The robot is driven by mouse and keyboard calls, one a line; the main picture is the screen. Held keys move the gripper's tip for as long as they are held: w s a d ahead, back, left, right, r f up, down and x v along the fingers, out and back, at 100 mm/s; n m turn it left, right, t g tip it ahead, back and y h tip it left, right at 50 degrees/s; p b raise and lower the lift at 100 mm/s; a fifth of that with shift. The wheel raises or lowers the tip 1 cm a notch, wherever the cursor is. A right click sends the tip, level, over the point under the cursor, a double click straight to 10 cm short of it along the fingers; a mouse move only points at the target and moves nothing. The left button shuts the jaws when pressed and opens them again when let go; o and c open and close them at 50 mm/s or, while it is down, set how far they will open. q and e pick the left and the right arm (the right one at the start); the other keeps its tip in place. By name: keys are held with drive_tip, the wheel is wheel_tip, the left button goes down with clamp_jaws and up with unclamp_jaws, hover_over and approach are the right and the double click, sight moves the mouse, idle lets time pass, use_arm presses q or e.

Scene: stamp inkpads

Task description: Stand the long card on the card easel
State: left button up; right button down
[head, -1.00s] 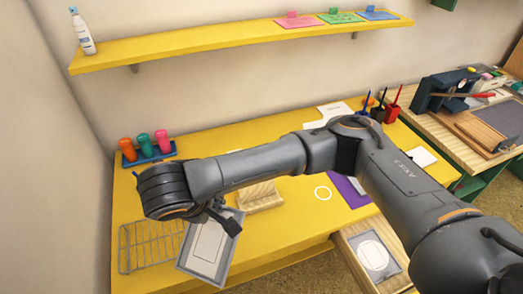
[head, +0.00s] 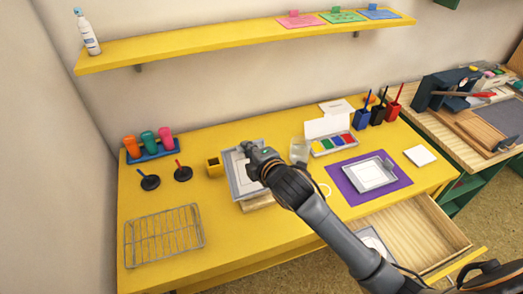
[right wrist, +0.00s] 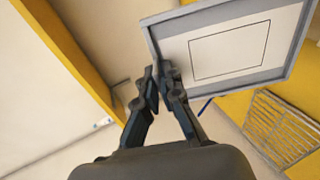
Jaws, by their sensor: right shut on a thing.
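The long card (head: 238,178) is white with a dark outlined rectangle and a grey border. My right gripper (head: 247,150) is shut on its edge. In the right wrist view the fingers (right wrist: 160,84) pinch one edge of the card (right wrist: 232,48). The card is tilted up above the pale wooden card easel (head: 258,203). Its lower edge is at the easel, but I cannot tell whether it touches or sits in it. The card and my arm hide part of the easel. My left gripper is not in view.
A wire rack (head: 165,236) lies at the table's front left. Two dark stamps (head: 149,182) and a small yellow box (head: 215,168) stand left of the card. A paint box (head: 333,142) and purple mat (head: 394,178) are to the right. A drawer (head: 432,222) stands open in front.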

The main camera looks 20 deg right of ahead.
drive_tip(key=d, duration=0.1)
drive_tip(key=d+f, duration=0.1)
drive_tip(key=d, duration=0.1)
drive_tip(key=shift+s+d+f+t+h, duration=0.25)
drive_tip(key=shift+s+f+t+h, duration=0.05)
drive_tip(key=shift+f, duration=0.1)
drive_tip(key=shift+d+f+m+b, duration=0.1)
drive_tip(key=shift+f+m+b, duration=0.1)
drive_tip(key=shift+m+b, duration=0.1)
drive_tip(key=shift+w+f+b, duration=0.25)
drive_tip(key=shift+f+b, duration=0.1)
drive_tip(key=shift+f, duration=0.4)
drive_tip(key=shift+w+f+b, duration=0.25)
drive_tip(key=shift+f+b, duration=0.1)
drive_tip(key=shift+f, duration=0.4)
drive_tip(key=shift+f, duration=0.4)
drive_tip(key=c, duration=1.4)
unclamp_jaws()
drive_tip(key=shift+c, duration=0.2)
